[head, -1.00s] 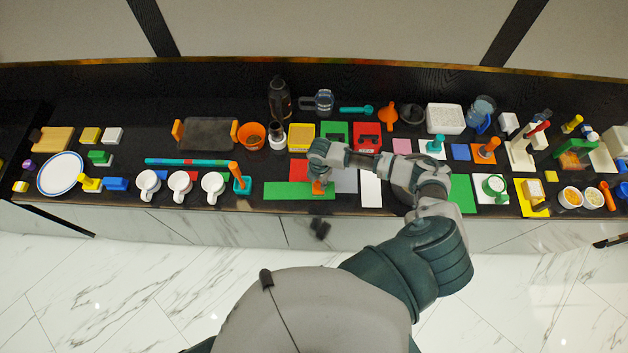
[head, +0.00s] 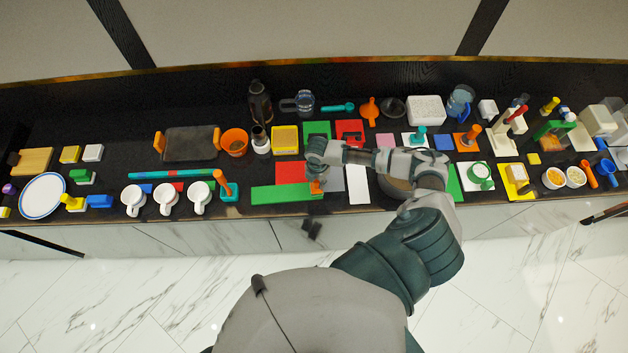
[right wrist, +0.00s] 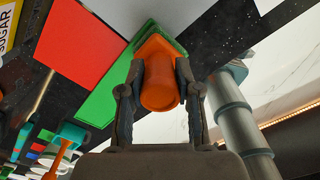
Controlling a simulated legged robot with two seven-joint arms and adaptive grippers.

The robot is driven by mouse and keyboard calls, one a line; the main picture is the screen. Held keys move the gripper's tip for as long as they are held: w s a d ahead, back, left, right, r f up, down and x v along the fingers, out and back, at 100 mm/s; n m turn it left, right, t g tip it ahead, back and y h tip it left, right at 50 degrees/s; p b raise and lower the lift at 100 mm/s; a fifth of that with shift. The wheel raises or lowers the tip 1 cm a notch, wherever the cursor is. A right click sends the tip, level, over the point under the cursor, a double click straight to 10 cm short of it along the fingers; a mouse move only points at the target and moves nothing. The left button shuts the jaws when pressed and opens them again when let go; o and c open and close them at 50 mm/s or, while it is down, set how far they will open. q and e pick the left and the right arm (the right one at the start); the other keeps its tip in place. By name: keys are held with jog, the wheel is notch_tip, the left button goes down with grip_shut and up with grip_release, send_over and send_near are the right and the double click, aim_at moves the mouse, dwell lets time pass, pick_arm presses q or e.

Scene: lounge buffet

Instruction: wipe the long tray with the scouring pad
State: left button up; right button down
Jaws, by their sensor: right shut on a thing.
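The long tray seems to be the flat green strip (head: 280,194) near the counter's front edge; it also shows in the right wrist view (right wrist: 103,100). My right gripper (head: 317,182) is over the strip's right end, pointing down. In the right wrist view the gripper (right wrist: 160,92) is shut on the orange handle (right wrist: 160,82) of the scouring pad, whose green underside (right wrist: 150,28) shows beyond the handle. The pad is at the strip's end; whether it touches the surface I cannot tell. My left gripper is not in view.
A red sheet (head: 290,171) lies behind the strip and a white panel (head: 358,186) to its right. A teal holder with an orange stick (head: 229,191) and white mugs (head: 199,198) stand to the left. A dark tray with orange handles (head: 190,144) lies farther back.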

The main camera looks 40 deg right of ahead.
jog(key=shift+w+a+f, duration=0.1)
jog(key=shift+w+a, duration=0.3)
jog(key=shift+a, duration=0.3)
jog(key=shift+w+a+f, duration=0.1)
jog(key=shift+w+a, duration=0.3)
jog(key=shift+a, duration=0.3)
jog(key=shift+r, duration=0.15)
jog(key=shift+r, duration=2.95)
